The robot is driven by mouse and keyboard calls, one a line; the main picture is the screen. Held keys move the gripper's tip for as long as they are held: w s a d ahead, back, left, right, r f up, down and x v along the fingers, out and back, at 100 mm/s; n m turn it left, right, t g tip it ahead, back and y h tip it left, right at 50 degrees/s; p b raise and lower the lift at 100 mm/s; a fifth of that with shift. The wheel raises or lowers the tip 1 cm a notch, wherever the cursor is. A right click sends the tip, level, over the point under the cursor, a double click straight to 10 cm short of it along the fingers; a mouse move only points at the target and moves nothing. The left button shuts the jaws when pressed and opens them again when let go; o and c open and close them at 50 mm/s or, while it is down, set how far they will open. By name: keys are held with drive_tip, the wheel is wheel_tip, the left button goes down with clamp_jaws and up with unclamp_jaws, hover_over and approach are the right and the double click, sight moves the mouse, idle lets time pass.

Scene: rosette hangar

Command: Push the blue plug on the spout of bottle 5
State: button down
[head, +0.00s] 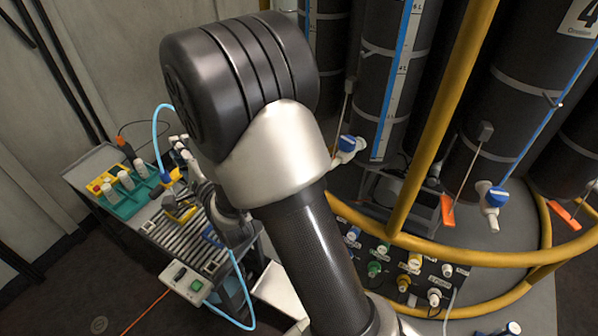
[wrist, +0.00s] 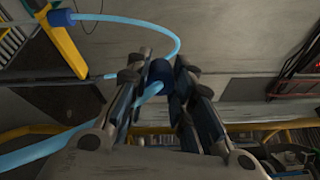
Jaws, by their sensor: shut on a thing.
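In the wrist view my gripper (wrist: 160,76) is shut on a dark blue plug (wrist: 158,69), which sits between its fingertips. A light blue hose (wrist: 45,150) runs from the plug to the lower left. In the head view my arm covers the middle and largely hides the gripper, above the cart at the left. Tall dark bottles stand at the right. One bottle (head: 520,85) carries the number 4; I cannot read a 5 on any. Spouts with blue tap handles, one at centre (head: 347,144) and one at right (head: 494,197), stick out from the bottles.
The cart (head: 100,160) holds a teal rack (head: 128,190) with white-capped vials. A yellow rail (head: 440,125) curves in front of the bottles. Below it is a panel (head: 385,270) of coloured fittings.

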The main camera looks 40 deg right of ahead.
drive_tip(key=s+d+f+m+g+h, duration=0.2)
drive_tip(key=s+d+m+h, duration=0.1)
drive_tip(key=d+h, duration=0.35)
drive_tip(key=s+d+f+m+g+h, duration=0.2)
drive_tip(key=s+d+f+g+h, duration=0.1)
drive_tip(key=d+h, duration=0.35)
drive_tip(key=s+d+f+m+g+h, duration=0.1)
drive_tip(key=s+d+m+g+h, duration=0.1)
drive_tip(key=s+g, duration=0.3)
drive_tip(key=s+d+f+m+g+h, duration=0.1)
drive_tip(key=s+d+m+g+h, duration=0.1)
drive_tip(key=s+g, duration=0.3)
drive_tip(key=s+m, duration=0.1)
drive_tip(key=s, duration=0.3)
drive_tip(key=shift+s+d+f+m+g+h+p, duration=0.25)
drive_tip(key=shift+s+d+m+g+h+p, duration=0.05)
drive_tip(key=shift+s+d+g+h+p, duration=0.1)
drive_tip(key=shift+w+d+p, duration=0.2)
drive_tip(key=shift+d+p, duration=0.05)
drive_tip(key=shift+d, duration=1.15)
drive_tip(key=shift+w+d+p, duration=0.2)
drive_tip(key=shift+d, duration=1.2)
drive_tip(key=shift+b, duration=0.8)
